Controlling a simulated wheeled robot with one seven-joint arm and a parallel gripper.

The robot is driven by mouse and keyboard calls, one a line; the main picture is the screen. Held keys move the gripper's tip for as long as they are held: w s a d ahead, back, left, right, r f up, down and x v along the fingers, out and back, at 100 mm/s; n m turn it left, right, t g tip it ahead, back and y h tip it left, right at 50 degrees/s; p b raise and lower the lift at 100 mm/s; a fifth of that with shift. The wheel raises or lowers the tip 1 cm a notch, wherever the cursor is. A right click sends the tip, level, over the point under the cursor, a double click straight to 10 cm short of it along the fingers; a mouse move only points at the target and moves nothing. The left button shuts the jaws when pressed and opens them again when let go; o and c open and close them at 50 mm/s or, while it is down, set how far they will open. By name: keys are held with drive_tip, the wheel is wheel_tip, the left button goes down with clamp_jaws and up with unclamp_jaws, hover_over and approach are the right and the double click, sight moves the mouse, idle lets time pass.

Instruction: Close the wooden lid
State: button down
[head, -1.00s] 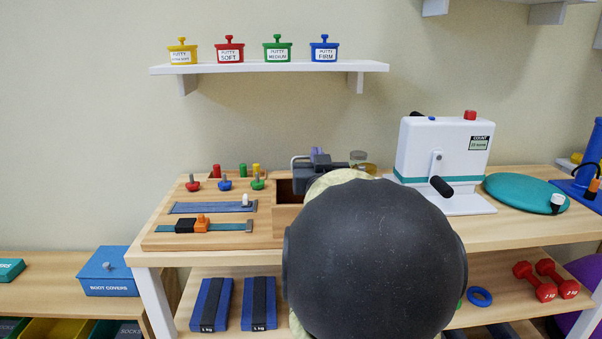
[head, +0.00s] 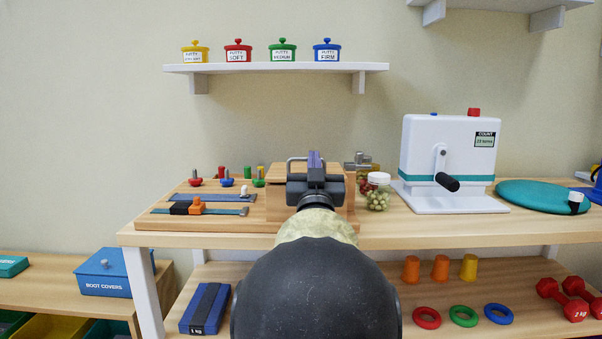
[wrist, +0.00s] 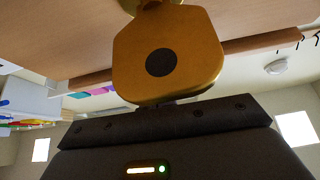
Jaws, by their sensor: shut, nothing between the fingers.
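The wooden box (head: 277,207) stands at the right end of the exercise board on the table, in the head view. Its wooden lid (head: 278,173) appears to lie across the top, and no dark opening shows. My gripper hides the middle of it, so I cannot tell whether the lid sits flush. My gripper (head: 315,163) is shut and empty, at the box top in this view. Whether it touches the lid is hidden. In the wrist view a broad wooden surface (wrist: 50,40) spans the top, behind an orange-brown block with a dark round spot.
A glass jar (head: 377,198) with a white lid stands close right of the box. A white crank machine (head: 447,150) is farther right. Pegs and sliders (head: 197,205) occupy the board at left. A shelf with putty pots (head: 275,68) hangs above.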

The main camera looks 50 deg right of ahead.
drive_tip(key=shift+s+f, duration=0.15)
idle(0.6)
drive_tip(key=p+v, duration=0.1)
drive_tip(key=v, duration=1.1)
drive_tip(key=shift+f, duration=0.15)
